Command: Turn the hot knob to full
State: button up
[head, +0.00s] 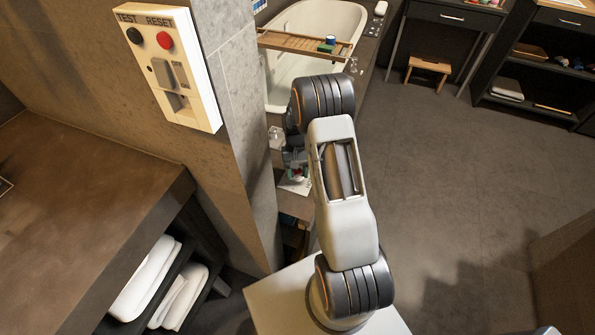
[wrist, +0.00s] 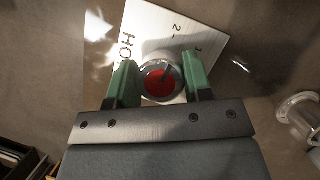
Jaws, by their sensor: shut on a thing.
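The hot knob (wrist: 161,82) is round and grey with a red cap in the wrist view. A dark pointer mark on it points up and slightly right. It sits on a white plate (wrist: 168,28) with "HO", "2" and another partly visible mark. My gripper (wrist: 160,78) has its two green fingers on either side of the knob, shut on it. In the head view my gripper (head: 295,165) is small beside the tub end, partly hidden by my arm. The white plate (head: 294,186) shows just below it, and I cannot make out the knob there.
A clear glass-like fitting (wrist: 301,112) stands to the right in the wrist view. In the head view a tiled wall corner (head: 245,120) with a TEST/RESET box (head: 168,62) is close on the left. The bathtub (head: 325,22) lies beyond. Open floor (head: 450,170) is on the right.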

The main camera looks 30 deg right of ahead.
jog(key=shift+n, duration=0.6)
jog(key=o, duration=0.9)
jog(key=p+v, duration=0.1)
jog(key=v, duration=0.6)
jog(key=p+v, duration=0.1)
jog(key=v, duration=0.5)
jog(key=shift+w+a+r, duration=0.1)
jog(key=shift+a+r, duration=0.05)
jog(key=shift+r, duration=0.25)
